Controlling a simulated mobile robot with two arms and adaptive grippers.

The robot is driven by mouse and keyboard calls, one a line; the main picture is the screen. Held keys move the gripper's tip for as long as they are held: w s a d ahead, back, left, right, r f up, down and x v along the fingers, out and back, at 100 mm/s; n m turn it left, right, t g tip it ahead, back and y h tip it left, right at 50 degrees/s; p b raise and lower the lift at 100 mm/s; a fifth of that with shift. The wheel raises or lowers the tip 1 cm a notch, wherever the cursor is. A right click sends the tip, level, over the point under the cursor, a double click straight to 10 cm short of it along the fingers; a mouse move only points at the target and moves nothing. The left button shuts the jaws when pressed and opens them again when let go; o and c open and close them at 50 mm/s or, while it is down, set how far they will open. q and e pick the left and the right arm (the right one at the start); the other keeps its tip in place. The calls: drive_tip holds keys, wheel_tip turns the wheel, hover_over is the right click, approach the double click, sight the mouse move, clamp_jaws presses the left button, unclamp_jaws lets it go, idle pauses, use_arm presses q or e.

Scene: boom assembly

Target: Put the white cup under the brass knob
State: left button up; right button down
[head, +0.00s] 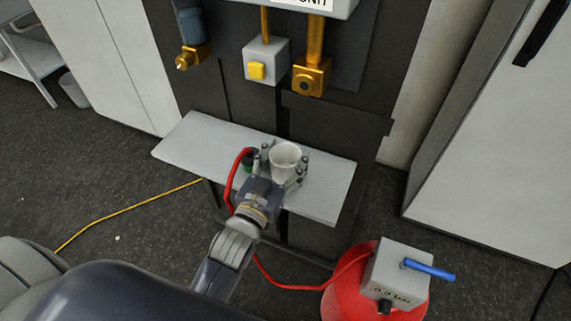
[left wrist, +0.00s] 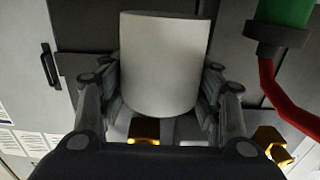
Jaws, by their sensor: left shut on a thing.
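The white cup (head: 286,152) is upright over the grey shelf, its open top showing in the head view. My left gripper (head: 283,165) is shut on the cup, with fingers on both sides. The left wrist view shows the cup (left wrist: 165,62) between the fingers. I cannot tell whether its base touches the shelf. A brass block with a round dark-centred front (head: 310,78) hangs above and behind the cup. A smaller brass fitting with a knob (head: 187,60) hangs further left. I cannot tell which is the brass knob meant. My right gripper is not in view.
The grey shelf (head: 205,142) is clear at its left. A green-bodied thing (left wrist: 285,12) with a red hose is close beside the gripper. A yellow-button box (head: 262,62) hangs between the brass fittings. A red tank (head: 345,292) stands right of my arm.

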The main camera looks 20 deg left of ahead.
use_arm(q)
drive_tip(key=s+d+r+b, duration=0.1)
drive_tip(key=s+d, duration=0.1)
drive_tip(key=s, duration=0.5)
drive_tip(key=s+d+b, duration=0.1)
drive_tip(key=s+d, duration=0.2)
drive_tip(key=s, duration=0.4)
drive_tip(key=w+a+r+n+y+p, duration=0.1)
drive_tip(key=a+r+p, duration=0.1)
drive_tip(key=a, duration=0.6)
drive_tip(key=shift+w+y, duration=0.3)
drive_tip(key=shift+w, duration=0.05)
